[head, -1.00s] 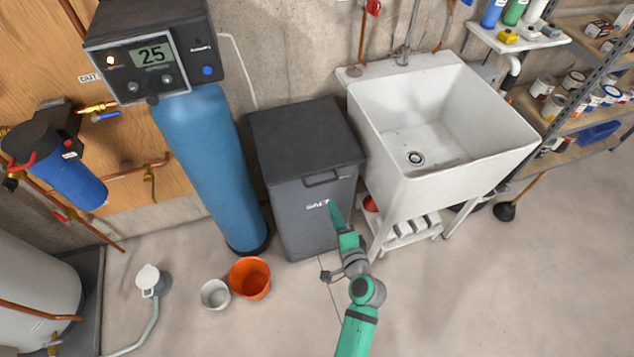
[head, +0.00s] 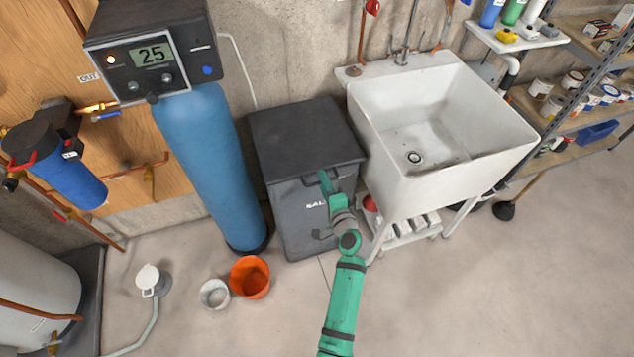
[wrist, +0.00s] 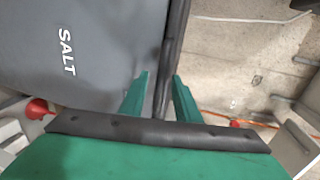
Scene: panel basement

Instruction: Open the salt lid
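The salt bin (head: 300,215) is a dark grey box with white SALT lettering on its front. Its flat dark lid (head: 300,128) is down, with a handle at its front edge. My green gripper (head: 325,181) is at that handle, in front of the bin, and partly hides the handle and lettering. In the wrist view, the bin front (wrist: 85,45) is on the left. The two fingers (wrist: 160,95) are apart, on either side of a dark bar (wrist: 171,45) at the lid edge. I cannot tell whether they touch it.
A white utility sink (head: 440,130) stands close on the bin's right. A blue softener tank (head: 210,160) stands on its left. An orange bucket (head: 250,277) and a white bucket (head: 214,293) sit on the floor at front left.

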